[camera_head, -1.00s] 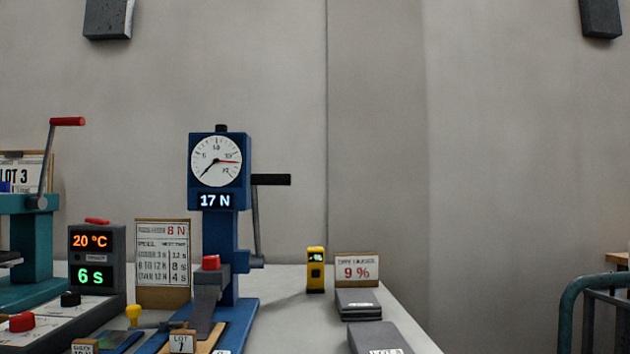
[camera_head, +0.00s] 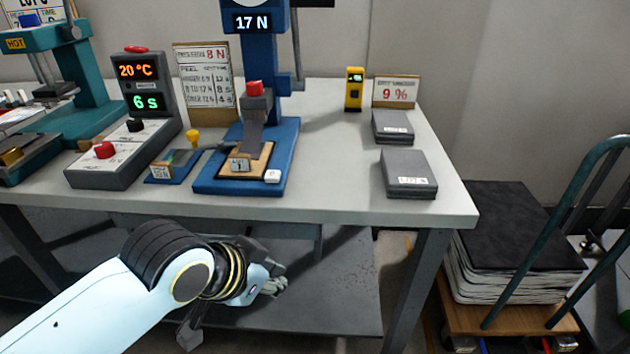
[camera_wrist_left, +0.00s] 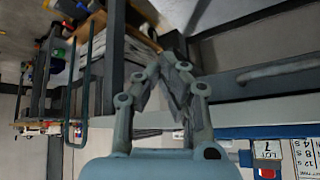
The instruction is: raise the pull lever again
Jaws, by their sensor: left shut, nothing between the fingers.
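The blue pull tester (camera_head: 258,70) stands on the bench, its display reading 17 N. Its pull lever (camera_head: 298,45) is on the right side, with the grey shaft standing upright; its top end is cut off by the upper edge of the head view. My left gripper (camera_head: 276,288) is below and in front of the bench's front edge, well under the lever and apart from it. It is shut and empty; its fingers (camera_wrist_left: 172,85) also show closed together in the left wrist view. My right gripper is not in view.
The white bench top (camera_head: 335,205) has its front edge above my left gripper. A control box (camera_head: 128,150), a yellow device (camera_head: 354,90) and grey sheet stacks (camera_head: 408,173) stand on it. A cart (camera_head: 545,315) with dark sheets is at the right. Bench right of the tester is partly clear.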

